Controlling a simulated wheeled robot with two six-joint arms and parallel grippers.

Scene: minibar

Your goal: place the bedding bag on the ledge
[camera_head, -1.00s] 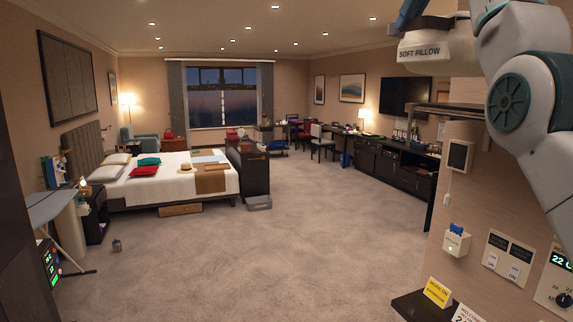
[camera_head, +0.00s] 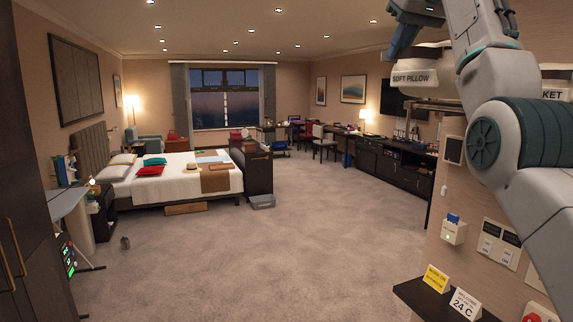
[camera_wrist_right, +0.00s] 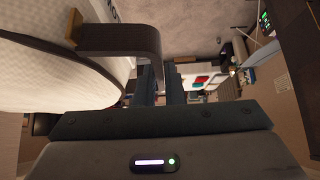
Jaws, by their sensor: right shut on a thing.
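The bedding bag (camera_head: 424,88), white and marked "SOFT PILLOW", hangs high at the upper right of the head view. My right gripper (camera_head: 401,45) is above it, shut on its handle. In the right wrist view, the bag's pale quilted side (camera_wrist_right: 55,75) fills the left, and its dark brown strap (camera_wrist_right: 120,40) reaches to the fingers (camera_wrist_right: 162,85). A thin shelf edge (camera_head: 430,106) shows just under the bag; I cannot tell whether they touch or whether this is the ledge. My left gripper is out of view.
A dark lower shelf (camera_head: 425,298) at bottom right carries a yellow card (camera_head: 436,279) and a white card (camera_head: 466,303). Wall switches (camera_head: 496,243) are above it. A white item marked "KET" (camera_head: 553,94) is partly behind my arm. The carpet (camera_head: 270,255) is largely clear.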

